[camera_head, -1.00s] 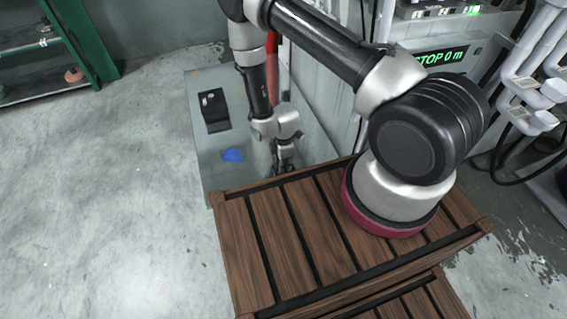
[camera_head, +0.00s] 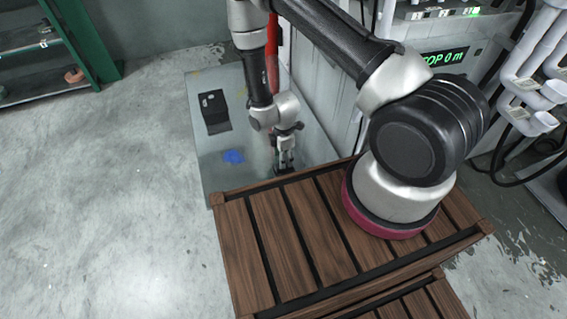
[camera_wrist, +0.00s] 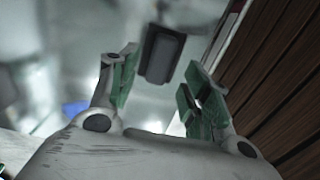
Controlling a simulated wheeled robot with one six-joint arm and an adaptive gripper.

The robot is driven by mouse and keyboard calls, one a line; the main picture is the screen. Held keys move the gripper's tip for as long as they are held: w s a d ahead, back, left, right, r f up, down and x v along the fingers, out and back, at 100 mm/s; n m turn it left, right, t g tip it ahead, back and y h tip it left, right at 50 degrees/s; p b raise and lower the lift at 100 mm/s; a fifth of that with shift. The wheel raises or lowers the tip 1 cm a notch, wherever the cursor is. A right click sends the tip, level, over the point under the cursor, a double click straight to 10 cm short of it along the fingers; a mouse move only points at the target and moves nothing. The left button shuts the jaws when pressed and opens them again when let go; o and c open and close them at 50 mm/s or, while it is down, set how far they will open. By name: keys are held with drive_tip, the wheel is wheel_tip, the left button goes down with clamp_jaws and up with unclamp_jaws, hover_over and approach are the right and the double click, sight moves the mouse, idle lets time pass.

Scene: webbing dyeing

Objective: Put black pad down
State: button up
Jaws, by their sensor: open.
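A dark block with a grey face, which looks like the black pad (camera_wrist: 160,53), shows in the wrist view just beyond and between my fingertips. Gaps show between it and both green-lined fingers. My gripper (camera_wrist: 158,88) is open. In the head view my gripper (camera_head: 284,163) points down over the grey tabletop (camera_head: 214,172), close to the wooden crate. There I cannot make out the pad, and its contact with the surface is not clear.
A black case (camera_head: 215,121) with a small white item lies on the tabletop. A blue patch (camera_head: 233,157) lies left of my gripper. The slatted wooden crate (camera_head: 285,235) stands in front. A pale cabinet wall (camera_head: 320,85) rises on the right. Floor at left is clear.

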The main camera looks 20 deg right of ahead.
wheel_tip(320, 180, up, 7)
drive_tip(key=shift+r, duration=0.15)
idle(0.5)
